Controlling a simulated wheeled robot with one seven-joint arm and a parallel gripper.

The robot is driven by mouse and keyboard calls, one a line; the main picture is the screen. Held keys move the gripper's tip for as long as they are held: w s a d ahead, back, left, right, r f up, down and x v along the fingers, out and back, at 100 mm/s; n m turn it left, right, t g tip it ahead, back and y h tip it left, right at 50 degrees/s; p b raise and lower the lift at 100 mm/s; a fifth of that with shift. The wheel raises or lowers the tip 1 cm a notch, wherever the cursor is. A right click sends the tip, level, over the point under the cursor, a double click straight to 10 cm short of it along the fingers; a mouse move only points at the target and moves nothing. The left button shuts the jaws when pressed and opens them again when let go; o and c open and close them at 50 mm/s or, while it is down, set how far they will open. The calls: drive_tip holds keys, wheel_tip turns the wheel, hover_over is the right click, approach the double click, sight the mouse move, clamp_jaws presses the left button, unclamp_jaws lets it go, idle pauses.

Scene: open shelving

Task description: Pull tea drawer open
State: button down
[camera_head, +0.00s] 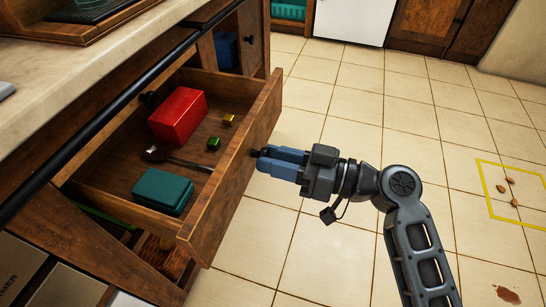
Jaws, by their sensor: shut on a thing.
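The wooden drawer (262,119) stands pulled out from the counter unit, and its inside shows. In it are a red box (178,116), a teal box (162,190), a dark spoon (178,158), and small green (214,143) and yellow (229,120) cubes. My gripper (260,154) is at the outer face of the drawer front, near its middle. Its blue fingers are shut on a small dark handle, mostly hidden between the fingertips.
A dark rail (95,122) runs along the counter edge (75,75) above the drawer. A yellow outlined square (490,195) with small brown bits lies on the floor at far right.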

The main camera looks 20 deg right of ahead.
drive_tip(key=c, duration=0.8)
unclamp_jaws()
drive_tip(key=v, duration=0.7)
drive_tip(key=shift+s+d+p, duration=0.25)
drive_tip(key=shift+d+p, duration=0.1)
